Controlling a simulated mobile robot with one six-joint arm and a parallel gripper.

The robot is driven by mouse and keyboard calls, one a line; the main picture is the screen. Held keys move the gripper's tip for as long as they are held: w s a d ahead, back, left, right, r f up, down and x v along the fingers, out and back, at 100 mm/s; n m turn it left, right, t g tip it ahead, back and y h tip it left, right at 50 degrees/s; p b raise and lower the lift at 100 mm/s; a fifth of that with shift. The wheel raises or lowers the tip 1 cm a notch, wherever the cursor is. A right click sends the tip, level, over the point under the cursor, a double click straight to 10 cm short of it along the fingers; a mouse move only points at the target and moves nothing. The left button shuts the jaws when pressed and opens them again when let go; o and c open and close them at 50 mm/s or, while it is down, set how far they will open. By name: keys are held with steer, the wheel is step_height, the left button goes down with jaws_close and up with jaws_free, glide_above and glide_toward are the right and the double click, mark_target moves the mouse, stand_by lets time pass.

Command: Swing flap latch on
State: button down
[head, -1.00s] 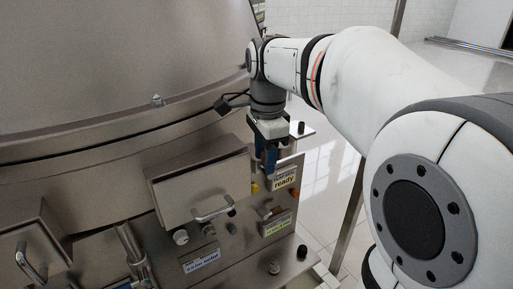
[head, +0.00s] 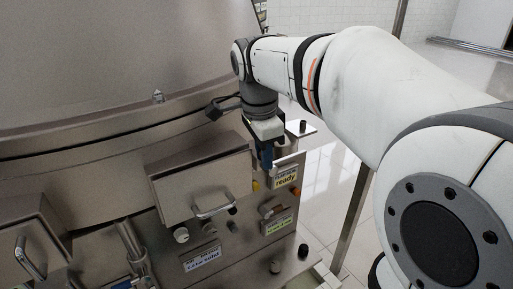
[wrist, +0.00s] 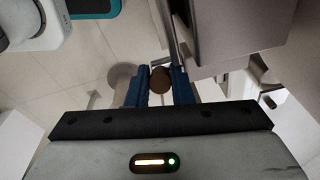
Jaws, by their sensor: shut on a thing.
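My gripper (head: 267,166) points down at the right end of the steel machine, beside the panel with the "ready" label (head: 285,177). In the wrist view its two blue fingers (wrist: 160,88) are closed around a round brown knob (wrist: 160,78). The knob sits between the fingertips. In the head view the fingers and wrist hide this knob. I cannot tell from the frames how the latch itself is turned.
A steel box with a bar handle (head: 213,207) stands left of my gripper. Several small knobs and labels sit on the panel below. A black knob (head: 302,127) stands on a ledge to the right. Tiled floor (head: 325,190) lies open beyond.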

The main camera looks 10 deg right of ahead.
steer(key=c, duration=1.3)
jaws_free()
steer(key=shift+r, duration=0.1)
step_height(320, 180, up, 8)
steer(key=a, duration=0.1)
steer(key=shift+s+f, duration=0.2)
steer(key=shift+s, duration=0.2)
